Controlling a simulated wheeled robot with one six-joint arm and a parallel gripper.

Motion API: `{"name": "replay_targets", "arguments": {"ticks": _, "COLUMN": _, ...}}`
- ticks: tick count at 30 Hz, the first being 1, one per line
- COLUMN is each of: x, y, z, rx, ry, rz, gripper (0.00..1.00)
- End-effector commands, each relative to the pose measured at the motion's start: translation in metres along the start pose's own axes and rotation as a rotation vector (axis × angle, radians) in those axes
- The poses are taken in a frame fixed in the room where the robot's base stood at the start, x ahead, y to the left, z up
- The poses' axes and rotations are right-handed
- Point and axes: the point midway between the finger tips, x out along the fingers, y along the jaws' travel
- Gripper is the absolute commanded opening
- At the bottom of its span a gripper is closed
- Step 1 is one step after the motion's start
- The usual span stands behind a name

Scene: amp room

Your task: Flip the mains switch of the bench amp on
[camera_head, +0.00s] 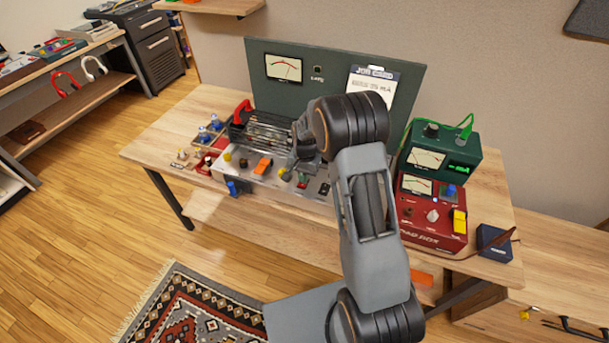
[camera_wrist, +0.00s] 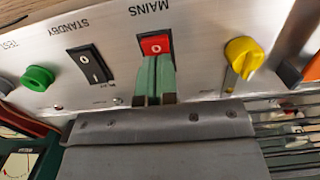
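The bench amp (camera_head: 235,180) lies on the wooden table with its silver control panel facing me. The mains switch (camera_wrist: 155,44) is a red rocker in a black frame under the label MAINS. Its O mark shows; its other end is hidden behind my fingertips. My gripper (camera_wrist: 153,80) has its two green fingers side by side with no clear gap, empty, over the near part of the rocker. I cannot tell whether they touch it. In the head view my gripper (camera_head: 303,174) is at the panel, right of a yellow knob (camera_head: 284,173).
Close by on the panel are a black standby rocker (camera_wrist: 90,65), a green knob (camera_wrist: 37,78) and a yellow knob (camera_wrist: 243,55).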

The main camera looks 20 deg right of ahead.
Motion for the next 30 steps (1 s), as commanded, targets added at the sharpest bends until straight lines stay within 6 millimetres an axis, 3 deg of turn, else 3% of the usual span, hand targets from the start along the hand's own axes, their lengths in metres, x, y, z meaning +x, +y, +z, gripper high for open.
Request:
{"name": "replay_targets", "arguments": {"ticks": 1, "x": 0.004, "y": 0.002, "z": 0.006, "rx": 0.002, "ry": -0.022, "rz": 0.012, "gripper": 0.00}}
{"name": "replay_targets", "arguments": {"ticks": 4, "x": -0.009, "y": 0.002, "z": 0.005, "rx": 0.001, "ry": -0.018, "rz": 0.009, "gripper": 0.00}}
{"name": "replay_targets", "arguments": {"ticks": 21, "x": -0.114, "y": 0.001, "z": 0.000, "rx": 0.001, "ry": 0.003, "rz": -0.003, "gripper": 0.00}}
{"name": "replay_targets", "arguments": {"ticks": 30, "x": -0.138, "y": 0.001, "z": 0.000, "rx": 0.000, "ry": 0.001, "rz": -0.002, "gripper": 0.00}}
